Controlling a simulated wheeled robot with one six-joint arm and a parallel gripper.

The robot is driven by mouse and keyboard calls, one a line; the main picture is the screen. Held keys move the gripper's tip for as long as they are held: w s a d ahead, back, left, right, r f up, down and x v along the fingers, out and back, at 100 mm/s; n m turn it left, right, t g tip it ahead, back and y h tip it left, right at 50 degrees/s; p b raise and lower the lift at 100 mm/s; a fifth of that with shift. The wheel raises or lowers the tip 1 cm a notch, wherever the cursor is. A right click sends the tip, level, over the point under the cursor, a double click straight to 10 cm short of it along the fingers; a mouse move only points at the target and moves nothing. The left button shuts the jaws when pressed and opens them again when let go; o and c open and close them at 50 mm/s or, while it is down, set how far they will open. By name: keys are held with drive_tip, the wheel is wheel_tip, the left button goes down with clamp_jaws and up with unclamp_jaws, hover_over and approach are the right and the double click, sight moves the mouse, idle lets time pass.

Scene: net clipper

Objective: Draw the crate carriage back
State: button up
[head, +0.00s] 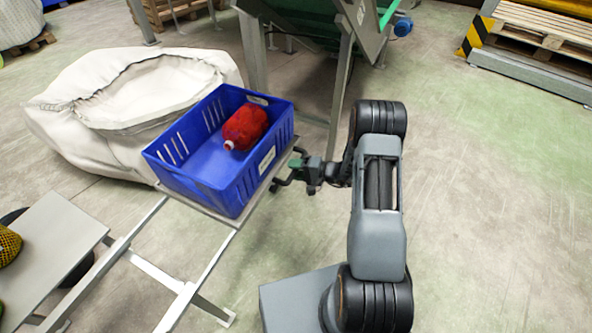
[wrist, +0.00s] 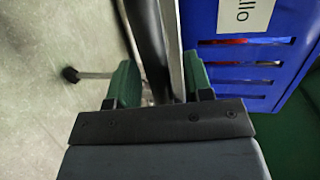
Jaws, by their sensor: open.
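The crate carriage (head: 230,212) is a flat grey plate on two sloping pale rails. It carries a blue crate (head: 205,188) with a red bottle-like bundle (head: 245,126) inside. My gripper (head: 291,176) is at the carriage's right edge, beside the crate. In the wrist view my gripper (wrist: 160,78) shows two green fingers standing apart. A dark bar (wrist: 148,35), apparently the carriage's handle, runs between them, with a pale metal edge (wrist: 175,45) alongside. Whether either finger touches the bar I cannot tell. The crate's slotted wall (wrist: 245,65) with a white label is at right.
A large white sack (head: 75,125) lies behind and left of the crate. A green-grey machine frame (head: 340,90) stands behind. A grey table (head: 45,240) is at lower left. Pallets with a striped guard (head: 478,35) are at upper right. The floor at right is clear.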

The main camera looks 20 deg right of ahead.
clamp_jaws()
idle(0.5)
